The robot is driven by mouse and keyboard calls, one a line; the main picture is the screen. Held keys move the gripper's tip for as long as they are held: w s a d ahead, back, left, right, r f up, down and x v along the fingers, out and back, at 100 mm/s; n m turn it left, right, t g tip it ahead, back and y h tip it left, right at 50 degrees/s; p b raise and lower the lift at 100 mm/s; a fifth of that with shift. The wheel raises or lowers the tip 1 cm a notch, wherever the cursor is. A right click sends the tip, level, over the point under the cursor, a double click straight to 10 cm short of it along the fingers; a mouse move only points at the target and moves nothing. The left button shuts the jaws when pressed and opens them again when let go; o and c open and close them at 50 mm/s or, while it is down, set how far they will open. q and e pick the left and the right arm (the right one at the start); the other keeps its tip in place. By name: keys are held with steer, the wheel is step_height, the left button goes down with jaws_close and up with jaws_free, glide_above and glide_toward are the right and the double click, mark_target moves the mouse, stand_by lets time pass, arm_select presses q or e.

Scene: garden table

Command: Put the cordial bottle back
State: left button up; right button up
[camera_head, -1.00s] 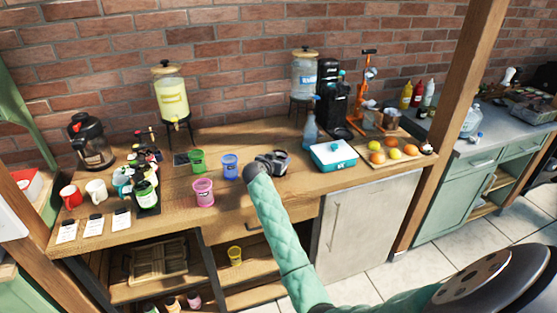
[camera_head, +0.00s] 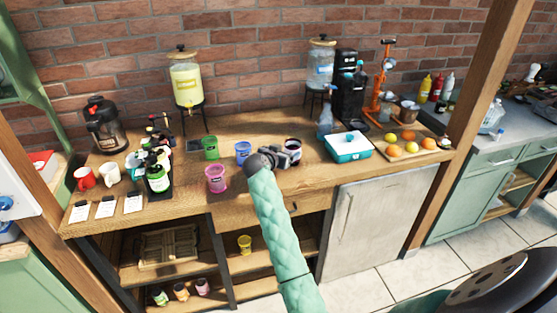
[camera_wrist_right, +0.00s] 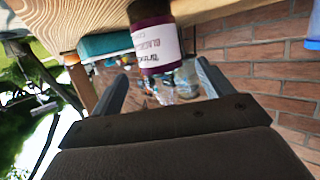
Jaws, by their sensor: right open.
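A dark purple bottle with a white label, its text partly readable as "BLAC", shows in the right wrist view (camera_wrist_right: 154,42) between and beyond the two fingers. The top of the frame cuts it off. In the head view a dark round thing (camera_head: 293,146), probably this bottle, is just beyond the fingers, largely hidden by my gripper. My right gripper (camera_head: 286,156) is open over the wooden counter, its fingers (camera_wrist_right: 154,95) apart. I cannot tell whether they touch the bottle. My left gripper is not in view.
A black rack of bottles (camera_head: 158,180) stands at the left of the counter (camera_head: 190,205), near mugs and cards. Green (camera_head: 210,148), blue (camera_head: 243,151) and pink (camera_head: 216,178) cups stand left of my gripper. A teal box (camera_head: 348,146) and fruit board (camera_head: 434,152) are right.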

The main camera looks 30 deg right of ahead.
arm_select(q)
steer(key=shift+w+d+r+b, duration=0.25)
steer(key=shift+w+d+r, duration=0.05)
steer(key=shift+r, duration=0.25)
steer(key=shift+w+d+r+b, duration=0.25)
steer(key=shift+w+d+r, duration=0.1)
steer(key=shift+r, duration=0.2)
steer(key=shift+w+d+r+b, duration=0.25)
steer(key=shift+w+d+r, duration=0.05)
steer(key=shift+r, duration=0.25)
arm_select(e)
steer(key=shift+v, duration=2.45)
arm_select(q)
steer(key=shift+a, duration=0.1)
arm_select(e)
steer(key=shift+s, duration=0.1)
